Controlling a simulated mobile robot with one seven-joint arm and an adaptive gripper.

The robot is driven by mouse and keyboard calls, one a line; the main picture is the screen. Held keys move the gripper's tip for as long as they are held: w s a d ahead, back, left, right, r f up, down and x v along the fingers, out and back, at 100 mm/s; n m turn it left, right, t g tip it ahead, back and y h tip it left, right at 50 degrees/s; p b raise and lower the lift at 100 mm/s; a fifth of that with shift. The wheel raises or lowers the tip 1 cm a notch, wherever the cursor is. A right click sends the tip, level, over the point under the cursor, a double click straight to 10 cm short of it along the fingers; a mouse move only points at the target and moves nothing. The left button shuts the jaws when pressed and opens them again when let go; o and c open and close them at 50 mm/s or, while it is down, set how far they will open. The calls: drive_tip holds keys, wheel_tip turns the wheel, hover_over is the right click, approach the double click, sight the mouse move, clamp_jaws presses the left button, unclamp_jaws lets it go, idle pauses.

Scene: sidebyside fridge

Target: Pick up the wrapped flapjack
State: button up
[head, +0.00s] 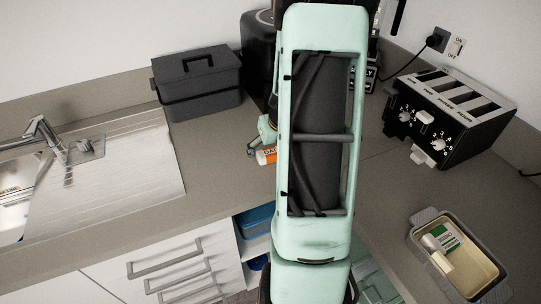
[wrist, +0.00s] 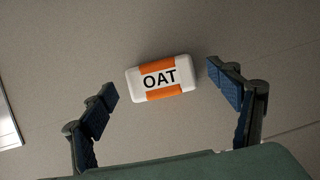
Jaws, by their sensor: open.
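The wrapped flapjack (wrist: 160,79) is a small white packet with orange bands and the word OAT. In the wrist view it lies on the grey-brown counter, a little beyond the space between my fingertips. My gripper (wrist: 160,82) is open and empty, with one dark blue-padded finger to each side of the packet and no visible contact. In the head view only an orange and white end of the flapjack (head: 266,156) shows, left of my arm. My arm hides the rest of it and most of my gripper (head: 262,146).
A black lidded box (head: 198,84) stands behind on the counter, and a black toaster (head: 450,115) stands at the right. A tub (head: 415,236) with items inside is at the front right. A sink (head: 14,190) with a drainer is at the left.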

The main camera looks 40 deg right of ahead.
drive_tip(key=c, duration=1.2)
drive_tip(key=shift+c, duration=0.2)
